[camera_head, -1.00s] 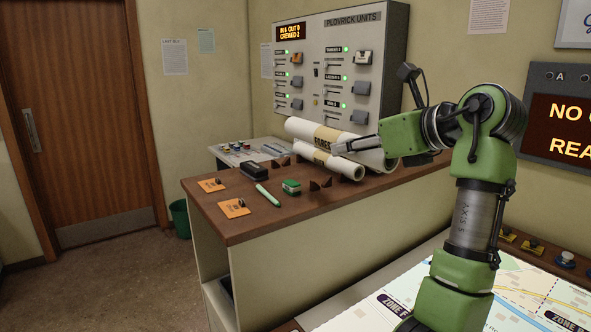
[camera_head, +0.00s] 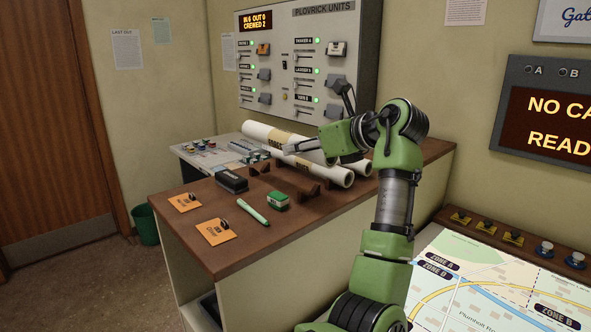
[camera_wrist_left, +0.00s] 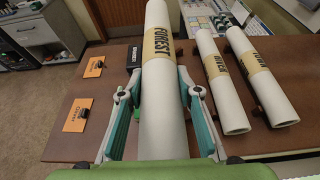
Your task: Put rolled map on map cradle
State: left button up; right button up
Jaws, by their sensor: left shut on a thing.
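My left gripper (camera_head: 304,147) is shut on a rolled white map (camera_head: 262,132) with a tan band; in the left wrist view the band reads FOREST (camera_wrist_left: 160,85). The map lies lengthwise between the fingers (camera_wrist_left: 158,95) and seems raised above the counter. The brown notched supports of the map cradle (camera_head: 308,193) stand bare on the counter, in front of the rolls in the head view. Two other banded rolls lie side by side (camera_wrist_left: 222,90) (camera_wrist_left: 262,80), right of the held map in the wrist view. My right gripper is out of view.
On the brown counter (camera_head: 215,255) are a black box (camera_head: 232,181), a green block (camera_head: 278,200), a pale green marker (camera_head: 252,211) and two orange cards (camera_head: 215,229) (camera_head: 185,202). A switch panel (camera_head: 310,55) stands behind. A lit map table (camera_head: 480,290) is at right.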

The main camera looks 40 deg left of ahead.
pick_arm(q)
jog(key=w+a+f, duration=0.2)
jog(key=a+f, duration=0.1)
jog(key=w+a+f+p, duration=0.1)
jog(key=f, duration=0.1)
jog(key=shift+w+a+f, duration=0.1)
jog(key=shift+a+f, duration=0.05)
jog(key=shift+a, duration=0.15)
jog(key=shift+w+f, duration=0.15)
jog(key=shift+f, duration=0.15)
jog(key=f+p, duration=0.1)
jog(key=f, duration=0.2)
jog(key=shift+w+a+f+p, duration=0.2)
jog(key=shift+a+p, duration=0.15)
jog(key=shift+f, duration=0.2)
jog(key=shift+d, duration=0.1)
jog(key=shift+f+p, duration=0.45)
jog(key=shift+f, duration=0.05)
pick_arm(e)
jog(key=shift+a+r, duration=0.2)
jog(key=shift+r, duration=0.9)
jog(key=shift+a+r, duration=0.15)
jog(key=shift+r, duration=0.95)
pick_arm(q)
jog(key=o, duration=1.1)
jog(key=shift+f, duration=0.1)
jog(key=shift+o, duration=0.2)
